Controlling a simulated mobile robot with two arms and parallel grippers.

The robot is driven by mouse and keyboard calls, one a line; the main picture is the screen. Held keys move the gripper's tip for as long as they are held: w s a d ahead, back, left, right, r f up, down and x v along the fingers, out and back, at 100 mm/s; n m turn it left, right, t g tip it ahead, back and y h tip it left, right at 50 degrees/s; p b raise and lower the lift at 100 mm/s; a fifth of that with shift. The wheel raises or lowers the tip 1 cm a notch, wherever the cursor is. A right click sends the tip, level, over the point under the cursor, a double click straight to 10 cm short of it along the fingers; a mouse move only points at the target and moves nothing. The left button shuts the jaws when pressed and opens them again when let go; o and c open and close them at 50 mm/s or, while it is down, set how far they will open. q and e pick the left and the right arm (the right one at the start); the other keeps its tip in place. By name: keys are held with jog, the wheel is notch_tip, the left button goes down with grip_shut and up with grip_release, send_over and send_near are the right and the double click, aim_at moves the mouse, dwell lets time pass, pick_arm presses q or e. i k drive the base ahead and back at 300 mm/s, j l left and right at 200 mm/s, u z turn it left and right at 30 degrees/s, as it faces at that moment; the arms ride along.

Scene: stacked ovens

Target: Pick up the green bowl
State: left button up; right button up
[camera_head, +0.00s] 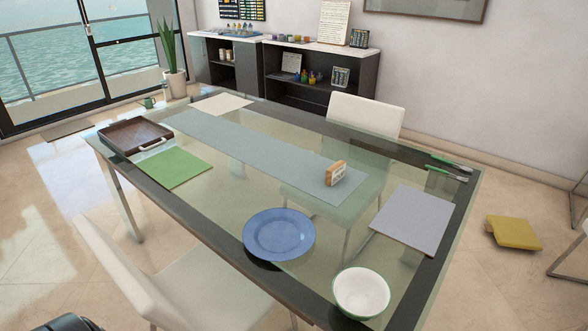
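The green bowl (361,293) stands upright at the near right corner of the glass table (270,190). It looks white inside, with a thin green rim, and appears empty. It is close to the table's front edge, right of a blue plate (279,234). Neither gripper can be made out in the head view. Only a dark piece, likely part of my own body, shows at the bottom left edge.
A grey mat (413,219) lies behind the bowl, and a green mat (173,167) and brown tray (134,136) lie at the far left. A small bread-like block (336,173) stands mid-table. White chairs (165,275) flank the table. A yellow object (513,232) lies on the floor.

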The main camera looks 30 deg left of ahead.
aim_at(361, 293)
jog(key=i+l+u, duration=0.2)
jog(key=u, duration=0.15)
jog(key=i+l+u, duration=0.1)
jog(key=l+u, duration=0.2)
jog(key=l, duration=0.15)
jog(key=i+l+u, duration=0.1)
jog(key=l+u, duration=0.6)
jog(key=i+l, duration=0.05)
